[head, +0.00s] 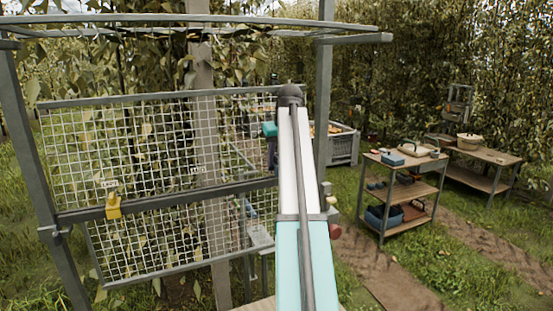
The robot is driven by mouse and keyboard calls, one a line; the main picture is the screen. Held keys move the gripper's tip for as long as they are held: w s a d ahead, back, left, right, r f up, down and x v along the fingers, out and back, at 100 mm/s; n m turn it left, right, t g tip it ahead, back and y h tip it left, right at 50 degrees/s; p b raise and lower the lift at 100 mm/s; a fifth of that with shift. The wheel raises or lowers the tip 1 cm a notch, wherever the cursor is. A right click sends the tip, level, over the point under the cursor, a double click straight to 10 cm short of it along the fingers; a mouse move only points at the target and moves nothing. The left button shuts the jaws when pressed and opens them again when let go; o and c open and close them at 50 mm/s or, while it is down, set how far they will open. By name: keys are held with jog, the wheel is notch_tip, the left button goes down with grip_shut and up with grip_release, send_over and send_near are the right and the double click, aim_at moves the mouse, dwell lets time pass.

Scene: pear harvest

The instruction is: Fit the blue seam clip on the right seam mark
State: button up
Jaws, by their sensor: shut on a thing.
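My arm (305,200) rises through the middle of the view and hides most of its far end. Only a dark part of my gripper (272,155) shows at the arm's left edge, beside the mesh panel's right end. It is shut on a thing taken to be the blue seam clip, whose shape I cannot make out. The right seam mark's small pale label (197,169) is on the panel's middle rail, left of my gripper and apart from it. A yellow clip (113,206) sits on the rail below the left label (109,184).
The wire mesh panel (120,135) hangs in a grey metal frame (325,110) before leafy trees. A grey crate (345,147) stands behind my arm. A shelved cart (400,180) and a low table (490,157) stand at right. Grass lies between.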

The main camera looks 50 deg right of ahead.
aim_at(277, 168)
jog(key=shift+f+b, duration=0.5)
jog(key=shift+f, duration=1.55)
dwell(3.0)
jog(key=o, duration=1.1)
jog(key=b+v, duration=0.5)
jog(key=v, duration=0.9)
jog(key=shift+f, duration=0.1)
